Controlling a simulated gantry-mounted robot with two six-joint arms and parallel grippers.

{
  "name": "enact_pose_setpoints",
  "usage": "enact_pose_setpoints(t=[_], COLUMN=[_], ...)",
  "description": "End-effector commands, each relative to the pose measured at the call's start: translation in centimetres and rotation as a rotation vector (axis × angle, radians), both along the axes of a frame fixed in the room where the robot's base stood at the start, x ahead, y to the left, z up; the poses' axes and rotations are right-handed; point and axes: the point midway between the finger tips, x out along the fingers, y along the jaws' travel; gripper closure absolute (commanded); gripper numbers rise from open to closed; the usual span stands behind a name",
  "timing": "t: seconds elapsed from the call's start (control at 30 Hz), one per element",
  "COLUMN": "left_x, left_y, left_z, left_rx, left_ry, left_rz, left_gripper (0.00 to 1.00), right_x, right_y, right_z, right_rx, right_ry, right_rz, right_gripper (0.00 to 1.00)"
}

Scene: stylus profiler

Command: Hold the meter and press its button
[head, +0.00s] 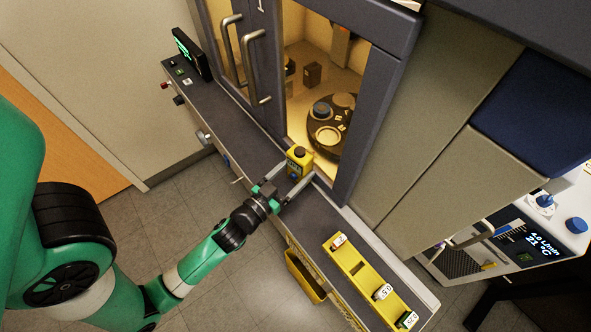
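The yellow meter (299,158) stands upright on the dark ledge in front of the lit cabinet. It has a dark top and a dark patch on its front; I cannot make out its button. My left gripper (298,171) reaches in from the lower left with its two fingers wide apart. The fingertips are on either side of the meter's lower part, and I cannot tell whether they touch it. My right gripper is not in view.
A yellow tray (361,272) with small labelled blocks lies on the ledge to the right. The cabinet holds a dark round stage (318,132). A black display (192,54) stands at the ledge's far left. A yellow bin (305,276) hangs below the ledge.

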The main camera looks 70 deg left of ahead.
Motion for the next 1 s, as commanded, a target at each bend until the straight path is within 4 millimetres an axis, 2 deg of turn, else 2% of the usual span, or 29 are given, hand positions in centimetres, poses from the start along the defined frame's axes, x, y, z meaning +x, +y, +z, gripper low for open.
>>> enact_pose_setpoints(t=[0.03,0.1,0.13,1.0], left_x=[-0.04,-0.05,-0.05,-0.07], left_y=[0.01,0.02,0.02,0.03], left_z=[-0.22,-0.23,-0.24,-0.4], left_rx=[-0.002,-0.003,-0.003,-0.005], left_ry=[0.004,0.005,0.005,0.009], left_rz=[0.001,0.001,0.001,0.003], left_gripper=[1.0,1.0,1.0,1.0], right_x=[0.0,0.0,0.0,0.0], right_y=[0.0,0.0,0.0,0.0], right_z=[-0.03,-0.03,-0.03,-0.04], right_rx=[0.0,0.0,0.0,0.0], right_ry=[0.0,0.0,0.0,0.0], right_rz=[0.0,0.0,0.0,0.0], right_gripper=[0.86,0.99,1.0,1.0])
